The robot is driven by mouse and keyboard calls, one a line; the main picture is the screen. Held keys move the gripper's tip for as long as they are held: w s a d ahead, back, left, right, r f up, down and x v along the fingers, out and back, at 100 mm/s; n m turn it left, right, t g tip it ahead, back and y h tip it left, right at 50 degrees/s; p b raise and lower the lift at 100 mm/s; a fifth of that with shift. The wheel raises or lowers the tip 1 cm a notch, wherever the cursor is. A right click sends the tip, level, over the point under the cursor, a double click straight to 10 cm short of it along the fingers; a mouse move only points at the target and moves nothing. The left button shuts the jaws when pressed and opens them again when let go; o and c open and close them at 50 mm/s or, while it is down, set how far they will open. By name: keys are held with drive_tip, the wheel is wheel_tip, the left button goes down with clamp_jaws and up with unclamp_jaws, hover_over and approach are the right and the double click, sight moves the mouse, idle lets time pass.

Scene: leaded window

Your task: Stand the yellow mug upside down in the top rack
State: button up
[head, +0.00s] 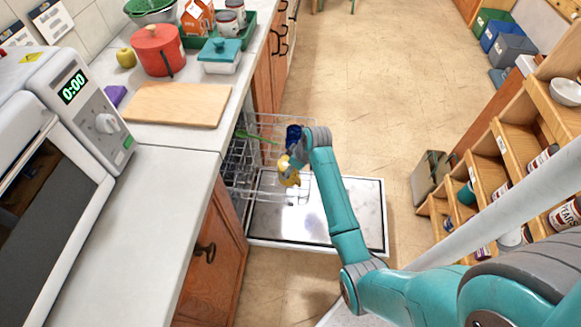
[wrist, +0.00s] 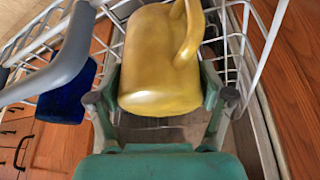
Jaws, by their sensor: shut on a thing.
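The yellow mug (head: 288,176) is in my gripper (head: 291,161), over the front part of the pulled-out wire top rack (head: 306,196). In the wrist view the yellow mug (wrist: 150,60) sits between the two fingers of my gripper (wrist: 160,103), which are shut on its sides. A smooth, closed-looking end of it faces the camera, and its handle is at the upper right. Wires of the top rack (wrist: 268,45) show beside and behind it. I cannot tell whether the mug touches the rack.
A dark blue item (head: 294,133) is in the rack close to my gripper; it also shows in the wrist view (wrist: 68,98). A long green item (head: 255,137) lies farther left in the rack. The dishwasher door (head: 345,215) is folded down below.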

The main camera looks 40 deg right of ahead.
drive_tip(key=shift+f, duration=0.5)
drive_tip(key=o, duration=1.5)
drive_tip(key=v, duration=1.2)
